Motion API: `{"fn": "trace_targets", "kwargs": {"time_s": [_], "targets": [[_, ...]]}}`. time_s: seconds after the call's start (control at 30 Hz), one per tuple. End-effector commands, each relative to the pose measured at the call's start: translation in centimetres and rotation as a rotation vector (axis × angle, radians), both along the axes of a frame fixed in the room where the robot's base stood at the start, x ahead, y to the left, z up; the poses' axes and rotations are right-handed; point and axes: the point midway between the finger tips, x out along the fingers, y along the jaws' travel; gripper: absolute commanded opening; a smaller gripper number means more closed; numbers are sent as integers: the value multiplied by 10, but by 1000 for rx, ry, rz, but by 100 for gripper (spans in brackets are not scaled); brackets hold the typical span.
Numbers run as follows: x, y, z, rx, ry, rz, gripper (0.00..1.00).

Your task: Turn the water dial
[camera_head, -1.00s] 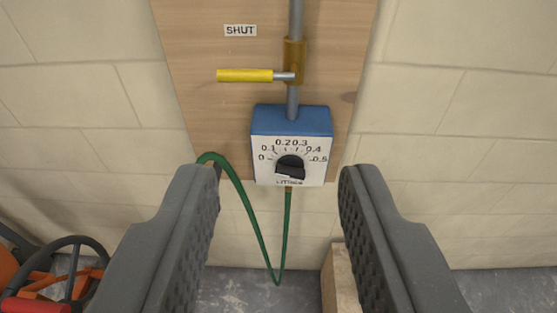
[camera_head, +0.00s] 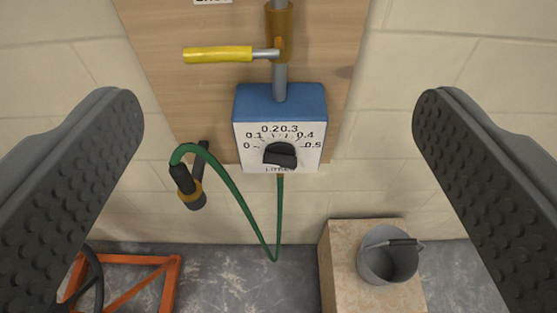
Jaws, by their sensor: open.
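The water dial is a black knob (camera_head: 280,155) on the white face of a blue box (camera_head: 281,103) fixed to a wooden board. The face carries a scale from 0 to 0.5 with the word for litres below, partly covered by the knob. My gripper (camera_head: 279,110) is open wide and empty, with one finger at the left and one at the right of the picture. The dial lies between the fingers in the picture, farther off, and neither finger touches it.
A yellow-handled valve lever (camera_head: 218,54) lies level on the pipe above the box, under a cut-off label. A green hose (camera_head: 236,194) hangs in a loop with a nozzle (camera_head: 190,185) at left. A grey bucket (camera_head: 388,257) stands on a block (camera_head: 338,268). An orange frame (camera_head: 170,285) is lower left.

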Motion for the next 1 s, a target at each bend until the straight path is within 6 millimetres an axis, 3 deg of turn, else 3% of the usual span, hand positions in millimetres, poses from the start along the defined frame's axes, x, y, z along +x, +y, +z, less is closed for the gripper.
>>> {"fn": "trace_targets", "kwargs": {"time_s": [0.17, 0.3, 0.47, 0.6, 0.8, 1.0], "targets": [[43, -3, -74, 44, -19, -3, 82], [76, -4, -146, 95, -63, -5, 82], [98, -3, -228, 153, -116, -11, 82], [102, -2, -290, 198, -155, -18, 82], [99, 0, -339, 240, -199, -25, 82], [99, 0, -349, 251, -214, -28, 82]]}}
